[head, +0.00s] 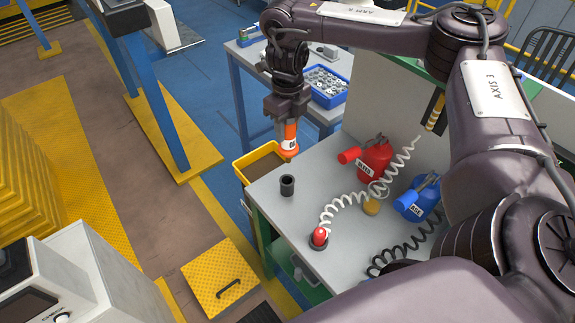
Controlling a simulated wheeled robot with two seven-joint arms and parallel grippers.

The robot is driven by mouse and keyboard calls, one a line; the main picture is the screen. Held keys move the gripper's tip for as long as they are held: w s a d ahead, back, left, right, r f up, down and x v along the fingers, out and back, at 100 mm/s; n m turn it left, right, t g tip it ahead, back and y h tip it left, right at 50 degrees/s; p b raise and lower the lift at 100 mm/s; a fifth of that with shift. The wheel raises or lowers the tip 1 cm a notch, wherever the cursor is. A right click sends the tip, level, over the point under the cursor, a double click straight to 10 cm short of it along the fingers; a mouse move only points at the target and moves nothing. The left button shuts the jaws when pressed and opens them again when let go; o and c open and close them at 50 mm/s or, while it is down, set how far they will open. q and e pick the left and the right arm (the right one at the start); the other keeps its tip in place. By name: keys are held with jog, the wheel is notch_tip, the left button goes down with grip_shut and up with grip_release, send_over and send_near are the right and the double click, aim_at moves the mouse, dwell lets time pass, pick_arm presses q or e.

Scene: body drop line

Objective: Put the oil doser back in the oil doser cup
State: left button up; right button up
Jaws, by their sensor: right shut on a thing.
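My right gripper (289,117) comes down from the upper middle of the head view and is shut on the orange oil doser (290,137). The doser has a pale label and hangs roughly upright, its lower end near the far left edge of the grey worktop (262,205). A small black cup (287,186), which looks like the oil doser cup, stands upright on the worktop below and nearer than the doser. The doser appears apart from the cup. The cup's opening looks empty. My left gripper is not in view.
A red-topped tool (319,237) sits in a dark holder near the front. A yellow bin (240,163) adjoins the left edge. A blue parts tray (325,88) lies behind.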

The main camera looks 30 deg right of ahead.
aim_at(288, 162)
notch_tip(288, 162, down, 9)
jog(key=shift+r, duration=0.1)
jog(key=shift+f, duration=0.65)
notch_tip(288, 162, down, 2)
jog(key=shift+s+f+p, duration=0.1)
jog(key=shift+f+p, duration=0.05)
jog(key=shift+p, duration=0.65)
jog(key=shift+c, duration=0.3)
jog(key=shift+f, duration=0.4)
jog(key=shift+c, duration=0.5)
jog(key=shift+s+f, duration=0.1)
jog(key=shift+f, duration=0.05)
jog(key=shift+c, duration=1)
jog(key=shift+f, duration=0.1)
jog(key=o, duration=1.1)
jog(key=shift+w, duration=0.2)
jog(key=shift+o, duration=0.9)
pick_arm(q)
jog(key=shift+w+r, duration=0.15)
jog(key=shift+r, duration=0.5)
pick_arm(e)
jog(key=shift+s, duration=0.1)
